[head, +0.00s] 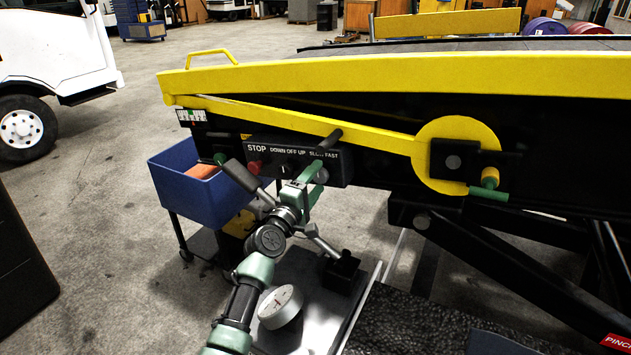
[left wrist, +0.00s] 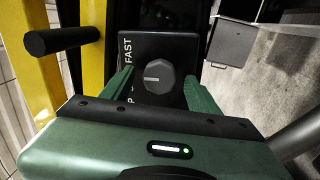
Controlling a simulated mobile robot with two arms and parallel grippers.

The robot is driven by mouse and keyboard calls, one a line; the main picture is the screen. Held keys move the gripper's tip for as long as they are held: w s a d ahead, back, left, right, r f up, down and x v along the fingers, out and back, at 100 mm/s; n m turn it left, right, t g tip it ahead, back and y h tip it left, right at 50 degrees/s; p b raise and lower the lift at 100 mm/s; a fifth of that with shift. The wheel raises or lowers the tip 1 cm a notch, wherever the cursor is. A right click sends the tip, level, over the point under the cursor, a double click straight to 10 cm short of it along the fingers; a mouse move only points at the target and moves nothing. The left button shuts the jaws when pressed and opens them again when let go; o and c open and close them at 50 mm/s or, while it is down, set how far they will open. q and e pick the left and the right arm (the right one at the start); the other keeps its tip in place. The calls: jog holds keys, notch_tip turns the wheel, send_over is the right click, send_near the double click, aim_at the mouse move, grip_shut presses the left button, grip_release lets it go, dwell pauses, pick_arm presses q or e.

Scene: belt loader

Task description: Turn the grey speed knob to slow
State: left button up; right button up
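The grey speed knob (left wrist: 159,77) is on a black control panel, which shows in the head view (head: 339,173) and the left wrist view (left wrist: 183,47). Its white mark points left in the wrist view, toward the label side. FAST is readable there; the SLOW label is covered by a finger. My left gripper (left wrist: 160,90) is open, with one green finger on each side of the knob and a small gap seemingly visible. In the head view the left gripper (head: 314,180) is at the panel's right part and hides the knob. My right gripper is not in view.
A red stop button (head: 255,167) and switches are left of the gripper. A black peg (head: 331,138) sticks out above the panel. A blue bin (head: 185,200) stands left.

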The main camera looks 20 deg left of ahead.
pick_arm(q)
jog(key=shift+s, duration=0.1)
jog(key=shift+s+f, duration=0.15)
jog(key=shift+s, duration=0.2)
jog(key=s, duration=0.4)
jog(key=s+a, duration=0.1)
jog(key=s, duration=0.1)
jog(key=shift+s+f+b, duration=0.25)
jog(key=shift+s+b, duration=0.05)
jog(key=shift+s, duration=0.1)
jog(key=shift+f, duration=0.1)
